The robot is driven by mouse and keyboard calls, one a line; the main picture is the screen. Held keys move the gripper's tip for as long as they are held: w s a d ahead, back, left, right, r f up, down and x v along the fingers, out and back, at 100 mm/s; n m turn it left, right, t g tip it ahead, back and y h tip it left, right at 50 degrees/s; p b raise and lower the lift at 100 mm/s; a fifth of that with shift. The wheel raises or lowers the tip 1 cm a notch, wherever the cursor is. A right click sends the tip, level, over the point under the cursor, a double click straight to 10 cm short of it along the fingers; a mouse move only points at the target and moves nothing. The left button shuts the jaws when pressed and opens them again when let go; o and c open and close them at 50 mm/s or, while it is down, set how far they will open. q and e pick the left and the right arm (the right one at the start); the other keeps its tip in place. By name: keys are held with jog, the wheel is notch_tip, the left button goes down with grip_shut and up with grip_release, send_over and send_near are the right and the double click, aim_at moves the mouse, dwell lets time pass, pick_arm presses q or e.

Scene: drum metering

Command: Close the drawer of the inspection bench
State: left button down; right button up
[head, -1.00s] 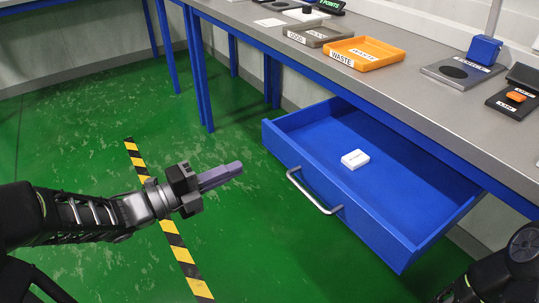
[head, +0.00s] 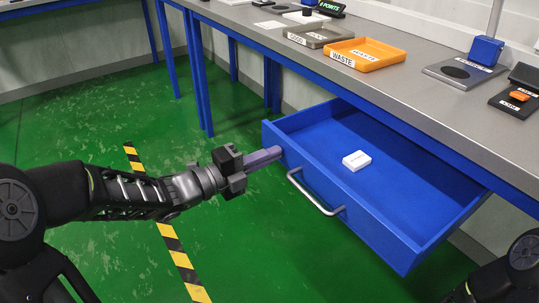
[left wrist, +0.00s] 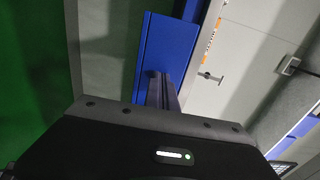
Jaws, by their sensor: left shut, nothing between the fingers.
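The blue drawer (head: 340,210) of the inspection bench (head: 400,92) is pulled out in the head view. Its silver bar handle (head: 315,193) is on the front panel. A small white box (head: 356,161) with a label lies inside it. My left gripper (head: 280,152) is shut and empty, its fingertips at the left end of the drawer front, beside the handle; I cannot tell whether they touch. In the left wrist view the shut fingers (left wrist: 162,92) point at a blue panel (left wrist: 165,45). My right gripper is not in view; only part of my right arm shows at the lower right.
On the bench top are an orange waste tray (head: 364,54), a grey tray (head: 320,36), a blue block on a grey plate (head: 462,70) and a black pad with an orange item (head: 520,96). Green floor with a striped strip (head: 170,240) is clear at left.

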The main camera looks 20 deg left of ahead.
aim_at(308, 150)
pick_arm(q)
jog(key=b+x, duration=0.1)
jog(key=x, duration=0.2)
jog(key=b+x, duration=0.2)
jog(key=x, duration=0.2)
jog(key=b+x, duration=0.2)
jog(key=x, duration=0.2)
jog(key=shift+f, duration=0.25)
jog(key=b+x, duration=0.1)
jog(key=x, duration=0.8)
jog(key=shift+w+r, duration=0.2)
jog(key=shift+w+d+r, duration=0.1)
jog(key=shift+d, duration=0.05)
jog(key=shift+r, duration=0.25)
